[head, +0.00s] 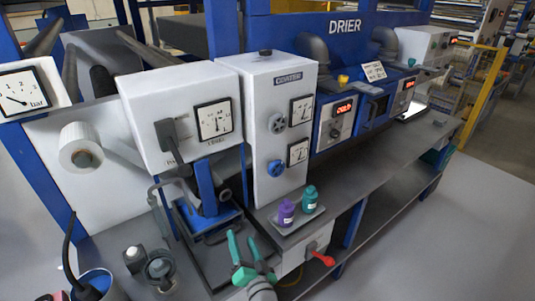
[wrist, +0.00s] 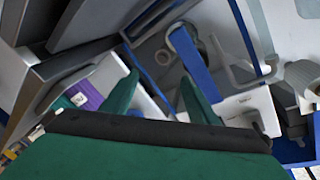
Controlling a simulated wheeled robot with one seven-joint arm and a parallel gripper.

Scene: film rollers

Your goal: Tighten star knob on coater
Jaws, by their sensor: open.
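The coater (head: 258,150) is a tall white cabinet with a label near its top. Its front carries a grey lobed knob (head: 277,123) above a blue lobed knob (head: 276,168). I cannot tell which one is the star knob, or how tight either is. My gripper (head: 243,240), with green fingers, is open and empty. It is low in front of the bench, below and to the left of both knobs and well apart from them. In the wrist view my gripper (wrist: 160,76) has a clear gap between its fingers, and neither knob can be made out.
A purple bottle (head: 286,212) and a teal bottle (head: 310,199) stand on a small tray below the coater. A red handle (head: 320,258) sticks out under the bench edge. A blue-framed unit (head: 208,190) stands left of the coater. The floor at right is clear.

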